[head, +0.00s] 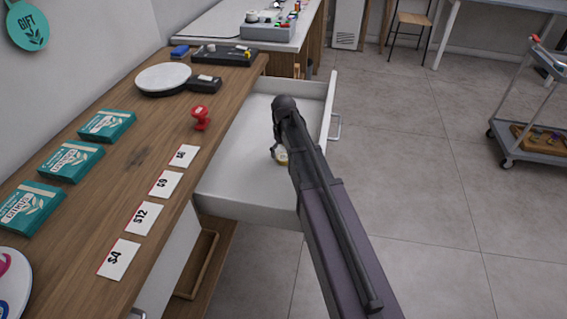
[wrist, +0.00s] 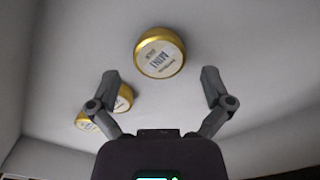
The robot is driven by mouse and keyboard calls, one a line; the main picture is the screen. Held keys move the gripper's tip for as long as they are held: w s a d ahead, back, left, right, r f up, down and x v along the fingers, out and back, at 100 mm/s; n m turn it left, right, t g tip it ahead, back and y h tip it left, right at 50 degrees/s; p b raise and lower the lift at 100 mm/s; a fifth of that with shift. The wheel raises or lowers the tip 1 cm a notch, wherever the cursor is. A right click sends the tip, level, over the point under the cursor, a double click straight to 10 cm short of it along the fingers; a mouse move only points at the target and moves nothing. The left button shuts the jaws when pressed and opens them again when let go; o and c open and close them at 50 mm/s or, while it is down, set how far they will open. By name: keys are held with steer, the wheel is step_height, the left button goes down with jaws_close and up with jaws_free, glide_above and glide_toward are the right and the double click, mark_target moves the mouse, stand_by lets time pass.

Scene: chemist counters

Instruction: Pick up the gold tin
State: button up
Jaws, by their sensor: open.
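A round gold tin (wrist: 160,52) with a pale label reading "MINI" lies in the white open drawer (head: 235,165). In the wrist view it sits ahead of my gripper (wrist: 159,80), centred between the fingertips and a little beyond them. My gripper is open and empty, with a finger to either side. A second gold tin (wrist: 125,98) shows partly behind the left finger, with another gold piece (wrist: 86,123) beside it. In the head view my arm hides most of the drawer's contents; only a small gold and white bit (head: 281,157) shows under the gripper.
The drawer walls stand around my gripper, with the drawer front (head: 328,108) on the right. The wooden counter (head: 135,155) to the left holds teal boxes (head: 70,160), price cards (head: 143,217), a red stamp (head: 201,117) and a round scale (head: 163,78).

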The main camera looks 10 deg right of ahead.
steer(key=shift+f+b, duration=0.9)
steer(key=shift+f, duration=0.3)
steer(key=c, duration=1)
